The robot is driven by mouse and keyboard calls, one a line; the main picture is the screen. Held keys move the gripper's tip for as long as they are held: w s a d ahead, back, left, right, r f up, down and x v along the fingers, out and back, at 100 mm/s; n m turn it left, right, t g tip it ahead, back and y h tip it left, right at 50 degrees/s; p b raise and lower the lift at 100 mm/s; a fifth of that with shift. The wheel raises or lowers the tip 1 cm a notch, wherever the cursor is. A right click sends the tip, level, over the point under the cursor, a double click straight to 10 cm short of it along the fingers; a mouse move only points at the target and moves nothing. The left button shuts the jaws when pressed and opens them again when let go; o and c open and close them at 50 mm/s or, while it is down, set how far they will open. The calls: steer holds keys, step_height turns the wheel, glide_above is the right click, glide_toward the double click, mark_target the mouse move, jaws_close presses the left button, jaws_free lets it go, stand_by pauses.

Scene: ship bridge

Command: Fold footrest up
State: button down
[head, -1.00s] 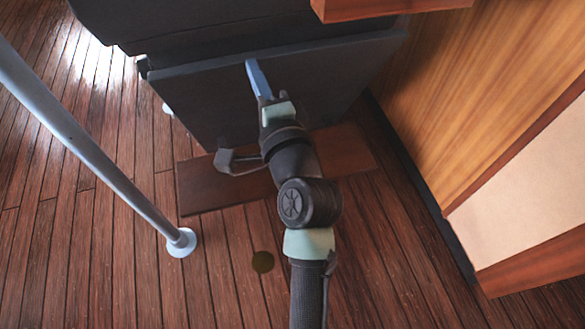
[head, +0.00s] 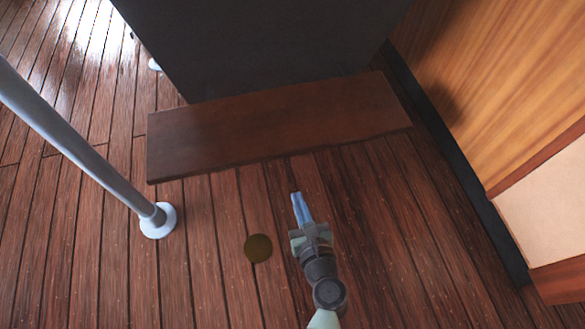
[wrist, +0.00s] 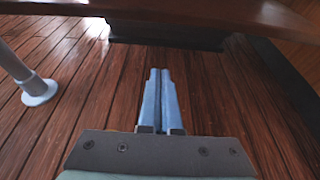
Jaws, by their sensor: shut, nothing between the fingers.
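The footrest (head: 210,140) is a dark reddish-brown wooden board in the head view. It sticks out in front of the dark cabinet, unfolded and roughly level. In the wrist view the footrest (wrist: 200,14) crosses the top of the picture as an overhanging board, with floor visible below it. My gripper (head: 300,197) is in front of the footrest's near edge, apart from it, low over the floor. In the wrist view my gripper's (wrist: 161,72) two blue fingers lie side by side, closed and empty, pointing to the space beneath the board.
A dark cabinet (head: 270,40) stands behind the footrest. A pale metal pole (head: 100,172) with a round floor flange is at the left. A wood-panelled wall (head: 500,80) closes the right side. A dark round disc (head: 258,248) lies on the plank floor.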

steer(key=b+x, duration=0.5)
steer(key=x, duration=0.4)
steer(key=shift+w+a+r+p, duration=0.15)
steer(key=shift+r+p, duration=0.15)
steer(key=shift+r, duration=0.65)
steer(key=shift+w+a+r+p, duration=0.1)
steer(key=shift+w+r+p, duration=0.15)
steer(key=shift+r, duration=0.7)
steer(key=shift+r, duration=0.1)
